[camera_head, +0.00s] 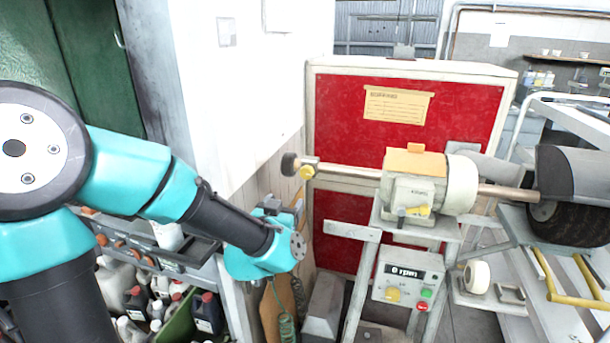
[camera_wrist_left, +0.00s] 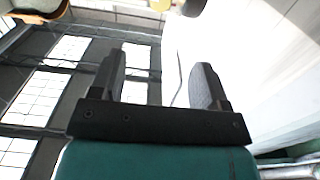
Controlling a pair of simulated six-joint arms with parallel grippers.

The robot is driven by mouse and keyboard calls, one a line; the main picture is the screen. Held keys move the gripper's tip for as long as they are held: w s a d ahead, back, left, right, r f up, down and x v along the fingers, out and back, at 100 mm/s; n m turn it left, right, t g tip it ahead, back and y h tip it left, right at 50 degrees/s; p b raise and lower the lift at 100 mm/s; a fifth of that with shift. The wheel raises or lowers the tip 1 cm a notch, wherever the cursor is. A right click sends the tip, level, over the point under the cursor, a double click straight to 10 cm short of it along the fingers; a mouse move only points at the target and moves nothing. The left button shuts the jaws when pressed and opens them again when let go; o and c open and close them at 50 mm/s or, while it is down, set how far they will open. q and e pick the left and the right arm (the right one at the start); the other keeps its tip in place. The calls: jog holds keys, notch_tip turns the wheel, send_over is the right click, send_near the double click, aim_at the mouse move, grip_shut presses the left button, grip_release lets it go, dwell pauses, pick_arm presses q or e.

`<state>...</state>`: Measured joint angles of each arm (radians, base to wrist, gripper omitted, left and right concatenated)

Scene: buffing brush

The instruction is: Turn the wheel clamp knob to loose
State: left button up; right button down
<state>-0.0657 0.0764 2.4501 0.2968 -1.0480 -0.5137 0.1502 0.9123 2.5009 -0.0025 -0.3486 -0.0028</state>
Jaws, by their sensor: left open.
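The grey buffing machine (camera_head: 415,190) stands on a frame, with a shaft out to each side. At the left shaft's end are a dark round knob (camera_head: 289,165) and a small yellow round part (camera_head: 307,172); I cannot tell which is the wheel clamp knob. A dark round part (camera_wrist_left: 193,7) and a yellow part (camera_wrist_left: 160,4) also show at the top edge of the left wrist view. My left gripper (camera_wrist_left: 158,82) is open and empty, apart from both. In the head view its wrist is below the shaft end and its fingers are hard to make out. My right gripper is not seen.
A control box (camera_head: 408,280) reading 0 rpm hangs below the machine. A red panel (camera_head: 400,115) is behind it. A dark wheel (camera_head: 575,222) under a hood is at right. A shelf of bottles (camera_head: 150,290) is at lower left, beside a white wall (camera_head: 235,100).

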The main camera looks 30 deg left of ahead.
aim_at(306, 173)
pick_arm(q)
jog(key=x, duration=1.7)
jog(key=shift+w, duration=0.2)
jog(key=shift+c, duration=0.2)
jog(key=c, duration=0.9)
